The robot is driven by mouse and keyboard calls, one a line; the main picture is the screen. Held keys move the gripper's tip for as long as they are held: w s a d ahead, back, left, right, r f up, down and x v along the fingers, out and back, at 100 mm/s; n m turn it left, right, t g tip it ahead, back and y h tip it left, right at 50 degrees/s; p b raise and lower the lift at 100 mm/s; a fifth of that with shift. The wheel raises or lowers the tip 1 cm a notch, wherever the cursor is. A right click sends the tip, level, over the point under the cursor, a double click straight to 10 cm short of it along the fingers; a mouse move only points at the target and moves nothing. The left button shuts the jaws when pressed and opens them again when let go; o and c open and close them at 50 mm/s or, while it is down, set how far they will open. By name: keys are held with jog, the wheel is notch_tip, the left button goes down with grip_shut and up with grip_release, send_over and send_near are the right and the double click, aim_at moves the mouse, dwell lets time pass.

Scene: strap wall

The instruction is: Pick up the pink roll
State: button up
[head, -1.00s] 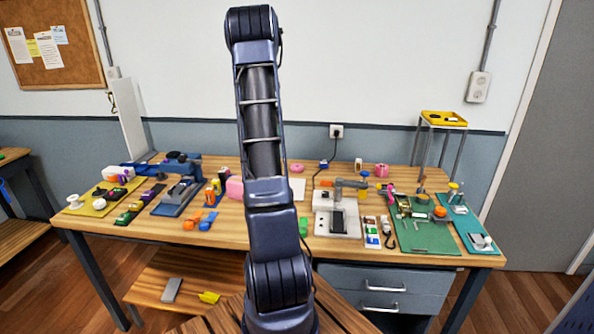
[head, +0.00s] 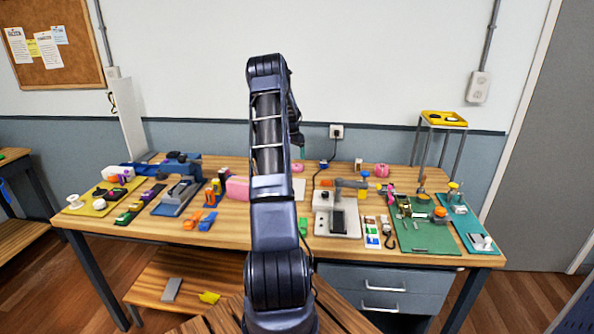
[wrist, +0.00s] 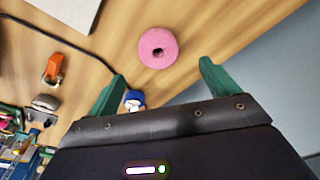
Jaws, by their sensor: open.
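A pink roll (wrist: 157,48) with a dark centre hole lies on the wooden bench in the wrist view, ahead of my gripper (wrist: 162,72) and apart from its fingers. My gripper's green fingers are spread, with nothing between them. In the head view the same roll (head: 298,168) shows partly at the back of the bench, just right of my arm. My gripper (head: 302,151) is mostly hidden behind my arm there, with a bit of green showing above the roll. Another pink round thing (head: 381,170) stands farther right.
A blue and white object (wrist: 134,98) sits close to the left finger, beside a black cable (wrist: 78,52). A white sheet (wrist: 68,12) lies at the upper left. An orange object (wrist: 55,68) is farther left. The bench around the roll is bare.

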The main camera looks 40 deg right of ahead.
aim_at(297, 166)
jog(key=shift+d+f, duration=0.2)
jog(key=shift+f, duration=1.05)
jog(key=shift+d+f, duration=0.2)
jog(key=shift+f, duration=1.05)
jog(key=shift+d+f, duration=0.2)
jog(key=shift+f, duration=1.05)
jog(key=c, duration=0.9)
